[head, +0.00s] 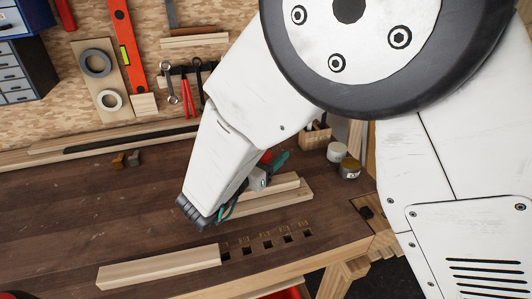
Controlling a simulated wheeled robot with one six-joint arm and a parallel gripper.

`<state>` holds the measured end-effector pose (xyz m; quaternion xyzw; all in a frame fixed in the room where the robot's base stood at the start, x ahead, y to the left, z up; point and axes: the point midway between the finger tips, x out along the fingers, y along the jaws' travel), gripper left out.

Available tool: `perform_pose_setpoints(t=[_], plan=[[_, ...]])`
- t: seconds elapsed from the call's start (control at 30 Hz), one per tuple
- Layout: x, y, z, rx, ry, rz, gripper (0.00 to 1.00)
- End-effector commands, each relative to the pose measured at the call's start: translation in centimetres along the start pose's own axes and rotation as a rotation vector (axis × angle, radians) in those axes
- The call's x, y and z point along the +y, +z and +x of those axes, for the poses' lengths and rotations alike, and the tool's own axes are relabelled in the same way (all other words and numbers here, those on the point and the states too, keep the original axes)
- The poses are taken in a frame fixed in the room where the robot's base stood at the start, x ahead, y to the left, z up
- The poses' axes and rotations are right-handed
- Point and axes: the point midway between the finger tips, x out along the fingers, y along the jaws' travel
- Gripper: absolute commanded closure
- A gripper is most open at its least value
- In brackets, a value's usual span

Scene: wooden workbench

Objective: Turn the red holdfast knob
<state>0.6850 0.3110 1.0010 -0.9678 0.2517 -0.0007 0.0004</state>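A small patch of red (266,157), probably the holdfast knob, shows just past the right edge of my forearm, above the bench. Most of it is hidden by my arm. Dark teal and grey parts (278,164) sit right beside it; I cannot tell whether they belong to the holdfast or to my gripper. My arm comes down from the upper right, and its dark ribbed end is low over the bench. My gripper's fingers cannot be made out, so their opening and any contact with the knob are unclear.
Pale boards (290,190) lie on the bench right of my forearm. A loose wooden block (160,268) lies near the front edge, beside a row of square holes. Small jars (349,170) stand at the right. The bench's left side is mostly clear. Tools hang on the back wall.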

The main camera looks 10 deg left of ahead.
Motion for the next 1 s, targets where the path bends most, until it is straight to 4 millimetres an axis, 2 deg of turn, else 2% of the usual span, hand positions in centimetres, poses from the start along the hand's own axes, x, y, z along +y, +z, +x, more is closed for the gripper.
perform_pose_setpoints(t=[0.27,0.6,0.7,1.0], plan=[[0.0,0.1,-0.6,-0.001,-0.002,-0.001,0.35],[0.0,0.0,-6.1,0.0,-0.003,-0.001,0.35],[0.0,0.1,-7.2,-0.001,-0.002,-0.001,0.35],[0.0,0.0,-7.9,0.0,-0.001,-0.001,0.35]])
